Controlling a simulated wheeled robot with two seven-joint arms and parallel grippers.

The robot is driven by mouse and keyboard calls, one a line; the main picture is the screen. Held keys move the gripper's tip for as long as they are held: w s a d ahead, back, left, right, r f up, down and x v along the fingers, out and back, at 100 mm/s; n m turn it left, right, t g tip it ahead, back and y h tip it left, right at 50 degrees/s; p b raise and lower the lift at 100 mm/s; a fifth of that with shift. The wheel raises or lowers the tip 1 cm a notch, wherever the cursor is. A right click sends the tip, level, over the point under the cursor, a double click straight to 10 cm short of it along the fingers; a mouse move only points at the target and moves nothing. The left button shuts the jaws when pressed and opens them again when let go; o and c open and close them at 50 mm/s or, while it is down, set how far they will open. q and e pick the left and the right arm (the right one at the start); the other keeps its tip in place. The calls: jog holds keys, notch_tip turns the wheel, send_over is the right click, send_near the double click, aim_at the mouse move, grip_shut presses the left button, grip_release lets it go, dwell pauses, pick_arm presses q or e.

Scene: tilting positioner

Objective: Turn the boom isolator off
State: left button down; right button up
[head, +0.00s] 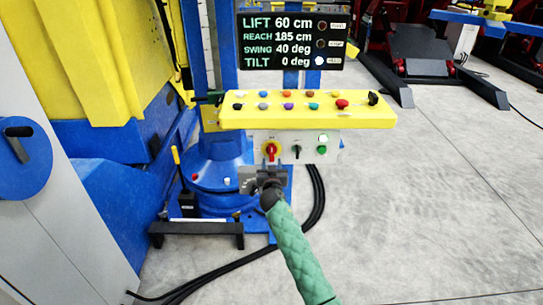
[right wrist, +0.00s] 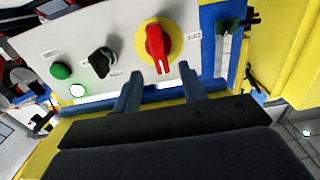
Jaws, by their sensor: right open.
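The boom isolator appears to be the red rotary switch (head: 271,150) on a yellow disc, on the pale panel under the yellow console; its label is too small to read. In the right wrist view the red handle (right wrist: 157,45) stands roughly upright in the picture. My right gripper (head: 270,166) is open just in front of the switch. In the right wrist view its fingertips (right wrist: 159,76) lie either side of the handle's lower end, with no clear contact. My left gripper is not in view.
A black rotary switch (right wrist: 102,62), green button (right wrist: 61,71) and white lamp (right wrist: 77,90) sit beside the red switch. The yellow console (head: 235,116) above carries several buttons. The display (head: 292,42) reads tilt 0 deg.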

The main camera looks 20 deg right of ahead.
aim_at(272, 154)
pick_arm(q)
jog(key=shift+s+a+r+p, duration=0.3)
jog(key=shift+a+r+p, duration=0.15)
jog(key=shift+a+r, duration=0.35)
pick_arm(e)
jog(key=shift+x, duration=2.95)
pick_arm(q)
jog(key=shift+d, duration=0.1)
pick_arm(e)
jog(key=shift+f, duration=0.1)
grip_shut()
